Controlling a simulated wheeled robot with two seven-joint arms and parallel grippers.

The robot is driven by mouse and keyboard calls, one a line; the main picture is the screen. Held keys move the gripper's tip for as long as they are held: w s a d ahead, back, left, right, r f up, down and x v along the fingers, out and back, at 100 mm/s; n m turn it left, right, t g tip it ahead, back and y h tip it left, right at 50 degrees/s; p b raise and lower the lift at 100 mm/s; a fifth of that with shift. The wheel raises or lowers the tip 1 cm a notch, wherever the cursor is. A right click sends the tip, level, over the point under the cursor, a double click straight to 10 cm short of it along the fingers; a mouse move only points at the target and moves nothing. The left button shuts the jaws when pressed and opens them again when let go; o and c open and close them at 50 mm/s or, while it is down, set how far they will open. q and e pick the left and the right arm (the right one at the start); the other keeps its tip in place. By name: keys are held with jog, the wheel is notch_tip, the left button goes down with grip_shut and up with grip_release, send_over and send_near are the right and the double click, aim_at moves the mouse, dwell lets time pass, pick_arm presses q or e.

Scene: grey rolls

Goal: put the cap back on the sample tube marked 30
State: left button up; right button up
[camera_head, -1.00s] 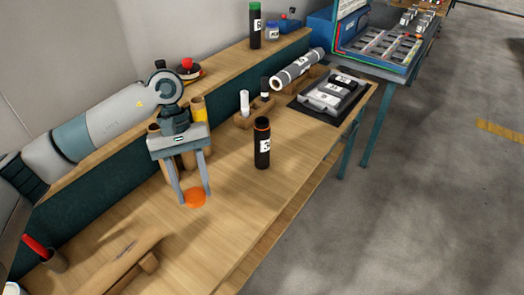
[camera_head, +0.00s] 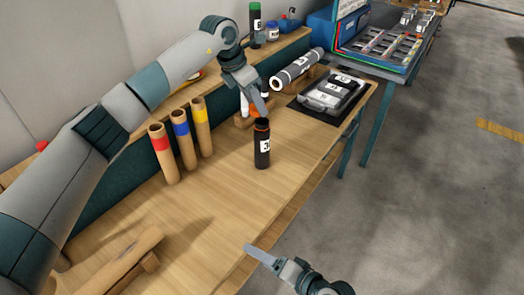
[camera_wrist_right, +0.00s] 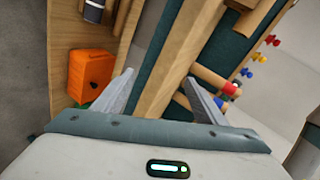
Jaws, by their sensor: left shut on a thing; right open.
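The sample tube (camera_head: 262,150) is a dark, upright cylinder on the bench, with an orange ring near its top and a white label on which a 3 can be made out. My left gripper (camera_head: 262,106) is just above the tube's top, pointing down, shut on the orange cap. The fingers hide most of the cap, and I cannot tell whether it touches the tube. My right gripper (camera_head: 252,250) is low at the bench's front edge, apart from the tube. In the right wrist view its two fingers (camera_wrist_right: 160,76) are spread and empty.
Three cardboard tubes with red (camera_head: 163,152), blue (camera_head: 183,138) and yellow (camera_head: 201,126) bands stand at the back left. A grey roll (camera_head: 297,69) and a tray (camera_head: 335,92) lie beyond. An orange object (camera_wrist_right: 90,72) shows in the right wrist view.

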pick_arm(q)
jog(key=shift+w+d+r+n+y, duration=0.15)
jog(key=shift+w+d+r+n, duration=0.15)
jog(key=shift+w+n, duration=0.2)
jog(key=shift+w+d+r+n+y, duration=0.15)
jog(key=shift+w+d+r+n, duration=0.1)
jog(key=shift+w+n, duration=0.2)
jog(key=shift+w+t, duration=0.1)
jog(key=shift+t, duration=0.2)
pick_arm(e)
jog(key=w+a+r+m+t+y, duration=0.45)
jog(key=w+r+m, duration=0.4)
jog(key=r, duration=0.45)
pick_arm(q)
jog(key=shift+w, duration=0.15)
jog(key=shift+d+n, duration=0.15)
jog(key=shift+n, duration=0.1)
pick_arm(e)
jog(key=m+t+h, duration=0.4)
jog(key=m+h, duration=0.6)
jog(key=m, duration=1)
send_near(264, 150)
jog(key=shift+w+a+f, duration=0.1)
jog(key=shift+w+f, duration=0.1)
jog(key=shift+w, duration=0.05)
jog(key=shift+x, duration=5.95)
jog(key=shift+r, duration=0.2)
